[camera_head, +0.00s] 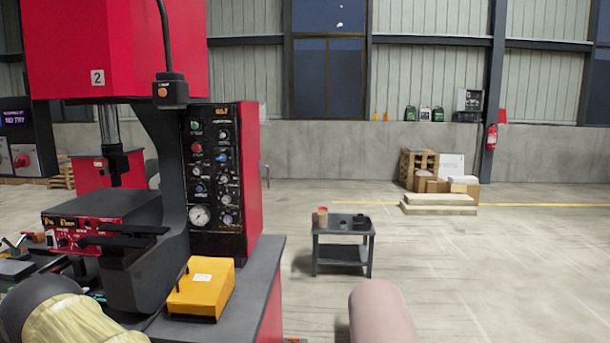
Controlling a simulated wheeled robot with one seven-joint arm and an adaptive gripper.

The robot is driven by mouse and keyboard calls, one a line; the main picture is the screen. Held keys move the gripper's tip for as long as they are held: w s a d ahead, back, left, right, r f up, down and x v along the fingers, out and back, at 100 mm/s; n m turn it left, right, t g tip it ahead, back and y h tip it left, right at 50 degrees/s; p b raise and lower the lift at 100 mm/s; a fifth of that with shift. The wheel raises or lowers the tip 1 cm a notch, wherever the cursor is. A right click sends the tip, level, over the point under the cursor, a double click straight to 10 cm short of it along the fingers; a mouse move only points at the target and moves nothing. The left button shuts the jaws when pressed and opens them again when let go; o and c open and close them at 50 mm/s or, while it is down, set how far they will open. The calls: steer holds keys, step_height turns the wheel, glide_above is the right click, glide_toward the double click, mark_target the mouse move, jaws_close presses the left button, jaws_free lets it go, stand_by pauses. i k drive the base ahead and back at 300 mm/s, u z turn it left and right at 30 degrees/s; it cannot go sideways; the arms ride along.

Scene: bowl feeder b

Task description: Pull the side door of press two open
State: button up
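Press two (118,50) is a red and black machine with a "2" label, filling the left of the head view. Its black control panel (213,165) has knobs, buttons and a gauge, and faces me. A plain red side panel (252,170) shows at a steep angle on the right of the control box. The red side of the base (271,312) shows below the grey worktop. I cannot tell which of these is the side door; no handle or open gap shows. My gripper is not in view.
A yellow box (202,288) sits on the worktop's right corner. A small dark table (343,243) with a few items stands on the floor to the right of the press. Boxes and a pallet (440,180) are by the far wall. Open floor (500,280) lies at the right.

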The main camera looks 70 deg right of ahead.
mark_target(248, 112)
steer(key=z, duration=1.85)
steer(key=i, duration=0.5)
steer(key=z, duration=1.8)
steer(key=k, duration=0.9)
steer(key=u, duration=1.75)
